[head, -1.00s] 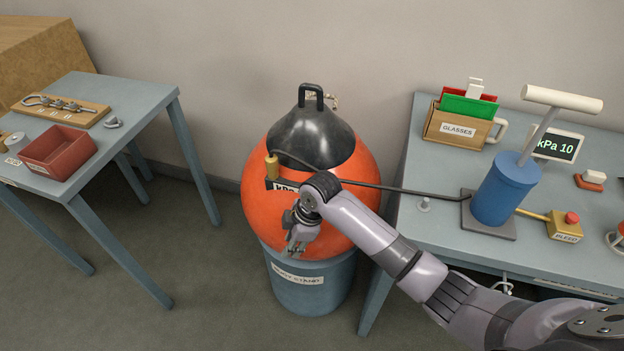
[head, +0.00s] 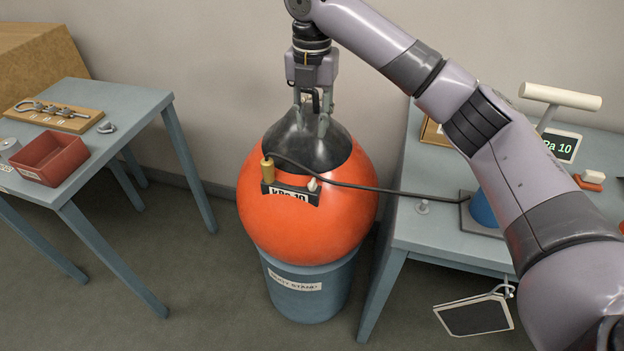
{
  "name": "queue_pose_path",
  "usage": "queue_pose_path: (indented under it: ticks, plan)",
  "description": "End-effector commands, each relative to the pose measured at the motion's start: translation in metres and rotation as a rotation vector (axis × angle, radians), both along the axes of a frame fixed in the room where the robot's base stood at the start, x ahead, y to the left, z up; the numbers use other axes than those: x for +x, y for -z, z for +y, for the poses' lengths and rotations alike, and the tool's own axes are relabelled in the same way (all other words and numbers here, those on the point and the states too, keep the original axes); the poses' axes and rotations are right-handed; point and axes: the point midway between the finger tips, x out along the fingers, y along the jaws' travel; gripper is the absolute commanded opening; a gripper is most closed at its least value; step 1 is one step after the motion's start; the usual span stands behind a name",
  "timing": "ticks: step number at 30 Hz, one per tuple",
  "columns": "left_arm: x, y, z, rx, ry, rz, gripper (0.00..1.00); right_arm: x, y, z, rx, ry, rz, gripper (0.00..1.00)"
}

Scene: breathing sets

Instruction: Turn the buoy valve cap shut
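The orange buoy (head: 300,228) with a black top (head: 290,145) sits on a blue-grey stand (head: 310,300). A brass fitting (head: 267,171) joins a dark hose on its front left. A small pale knob (head: 313,184) stands by the pressure plate (head: 289,195); I cannot tell which of these is the valve cap. My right gripper (head: 312,122) points down over the black top, its fingers apart on either side of the dark lifting handle (head: 316,99). Contact is unclear. My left gripper is not in view.
The hose (head: 400,190) runs to the blue pump (head: 484,210) on the right table (head: 440,235), partly hidden by my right arm. A display (head: 558,146) reads 10. The left table (head: 140,110) holds a red bin (head: 50,160) and a shackle board (head: 50,113).

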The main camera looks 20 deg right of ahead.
Motion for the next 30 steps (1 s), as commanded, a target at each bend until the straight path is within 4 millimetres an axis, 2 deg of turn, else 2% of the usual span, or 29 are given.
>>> queue_pose_path:
  ticks: [5,21,27,30]
  plan:
    - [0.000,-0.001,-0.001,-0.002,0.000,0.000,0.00,-0.001,0.021,-0.001,-0.002,-0.001,0.004,0.28]
    - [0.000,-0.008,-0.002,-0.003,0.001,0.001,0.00,-0.001,0.135,0.000,-0.001,0.001,0.002,0.28]
    - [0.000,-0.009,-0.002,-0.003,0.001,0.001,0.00,0.000,0.162,0.000,-0.001,0.000,0.001,0.28]
    - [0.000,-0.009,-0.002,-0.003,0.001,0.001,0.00,0.000,0.169,0.000,0.000,-0.001,-0.001,0.28]
